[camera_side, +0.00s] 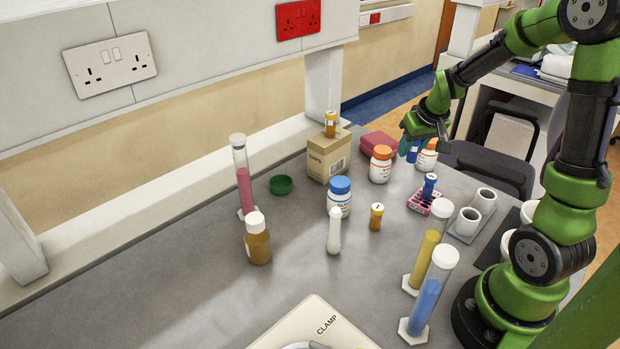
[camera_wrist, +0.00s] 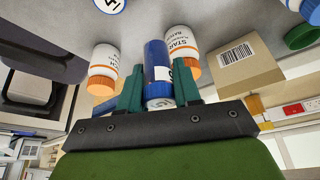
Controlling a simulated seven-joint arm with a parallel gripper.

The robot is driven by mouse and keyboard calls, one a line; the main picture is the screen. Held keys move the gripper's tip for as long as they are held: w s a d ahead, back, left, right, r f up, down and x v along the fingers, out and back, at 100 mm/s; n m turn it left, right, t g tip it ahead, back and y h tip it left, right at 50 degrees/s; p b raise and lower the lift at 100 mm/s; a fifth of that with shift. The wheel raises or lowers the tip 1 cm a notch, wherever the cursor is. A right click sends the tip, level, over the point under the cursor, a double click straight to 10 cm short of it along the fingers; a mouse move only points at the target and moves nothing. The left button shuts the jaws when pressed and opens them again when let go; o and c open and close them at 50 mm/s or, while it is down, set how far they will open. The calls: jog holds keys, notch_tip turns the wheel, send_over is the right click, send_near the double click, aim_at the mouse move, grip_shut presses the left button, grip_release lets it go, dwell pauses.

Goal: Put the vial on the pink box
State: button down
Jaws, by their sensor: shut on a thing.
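My gripper (camera_side: 408,142) is shut on a blue vial (camera_side: 413,153). In the wrist view, the vial (camera_wrist: 156,58) is between the teal fingers of my gripper (camera_wrist: 158,88), with a white label partly showing. My gripper holds it near the two orange-capped white bottles at the back right of the bench. The pink box (camera_side: 376,142) lies flat at the back, left of my gripper and behind an orange-capped bottle, which hides part of it. The top of the box looks bare. I cannot make out the box in the wrist view.
Orange-capped bottles (camera_side: 381,165) (camera_side: 427,155) stand close to my gripper. A cardboard box (camera_side: 328,158) carries an amber vial (camera_side: 330,124). A pink rack (camera_side: 418,203) holds a blue vial (camera_side: 429,186). White cups (camera_side: 467,221) stand beside it. Tall tubes (camera_side: 425,257) stand nearer the front.

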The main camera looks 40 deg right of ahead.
send_near(376, 134)
jog(key=shift+w+d+f, duration=0.35)
jog(key=shift+w+f, duration=0.3)
jog(key=shift+w, duration=0.15)
jog(key=shift+f, duration=1.75)
jog(key=shift+f, duration=0.1)
jog(key=c, duration=0.8)
grip_release()
